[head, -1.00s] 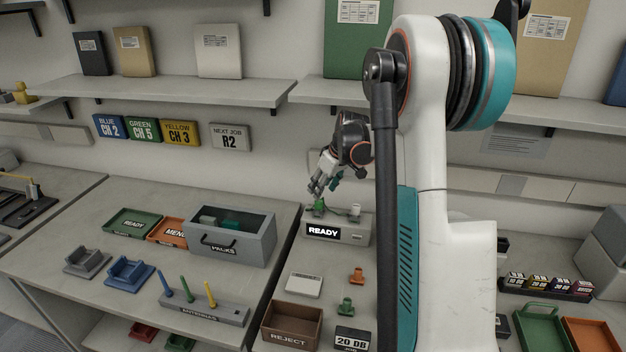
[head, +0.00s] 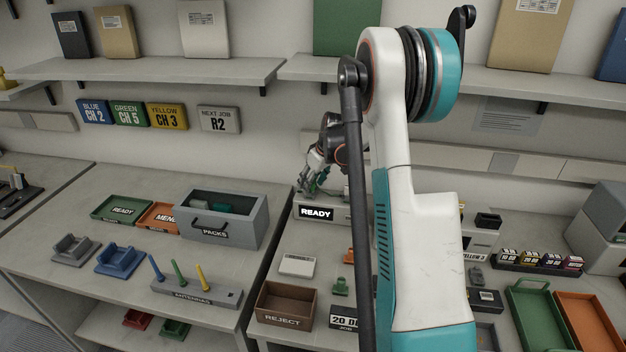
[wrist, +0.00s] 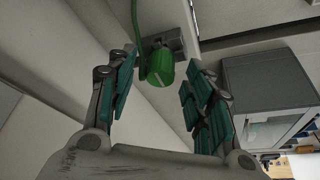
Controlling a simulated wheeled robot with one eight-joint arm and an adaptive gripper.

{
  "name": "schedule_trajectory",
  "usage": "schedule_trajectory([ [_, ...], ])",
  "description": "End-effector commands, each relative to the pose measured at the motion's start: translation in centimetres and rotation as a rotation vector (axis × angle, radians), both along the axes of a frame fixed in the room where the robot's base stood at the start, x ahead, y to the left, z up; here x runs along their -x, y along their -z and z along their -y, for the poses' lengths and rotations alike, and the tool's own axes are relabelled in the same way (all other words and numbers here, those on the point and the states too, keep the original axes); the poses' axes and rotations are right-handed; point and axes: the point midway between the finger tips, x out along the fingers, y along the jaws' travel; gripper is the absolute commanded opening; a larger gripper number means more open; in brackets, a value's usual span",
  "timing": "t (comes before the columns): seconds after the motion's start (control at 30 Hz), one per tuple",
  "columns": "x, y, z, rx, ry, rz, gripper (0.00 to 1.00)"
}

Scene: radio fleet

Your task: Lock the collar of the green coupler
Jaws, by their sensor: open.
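The green coupler (wrist: 160,68) is a ribbed green barrel with a pale mark on its end. A green cable (wrist: 137,25) runs beside it, and a grey metal block (wrist: 162,43) sits behind it. My gripper (wrist: 159,72) is open, its teal-padded fingers on either side of the coupler with gaps showing. In the head view my gripper (head: 308,184) is over the back of the grey READY box (head: 331,212); the coupler there is mostly hidden by it. Whether the collar is locked cannot be told.
A small green fitting (head: 340,287) and an orange one (head: 349,256) stand on the bench in front of the box. A brown REJECT bin (head: 285,304) and a grey PACKS crate (head: 242,237) are nearby. A shelf (head: 155,75) runs above.

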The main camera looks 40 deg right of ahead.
Motion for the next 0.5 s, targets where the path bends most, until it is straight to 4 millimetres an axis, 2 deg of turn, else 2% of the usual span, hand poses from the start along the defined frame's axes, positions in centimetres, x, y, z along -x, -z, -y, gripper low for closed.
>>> schedule_trajectory([
  [0.1, 0.0, -0.03, 0.0, 0.0, 0.0, 0.0, 0.47],
  [0.13, 0.0, -0.03, 0.0, 0.0, 0.0, 0.0, 0.42],
  [0.3, 0.01, -0.04, 0.0, 0.0, 0.0, 0.0, 0.04],
  [0.33, 0.01, -0.05, 0.0, 0.0, 0.0, 0.0, 0.0],
  [0.5, 0.01, -0.03, -0.03, 0.0, 0.015, 0.0, 0.0],
])
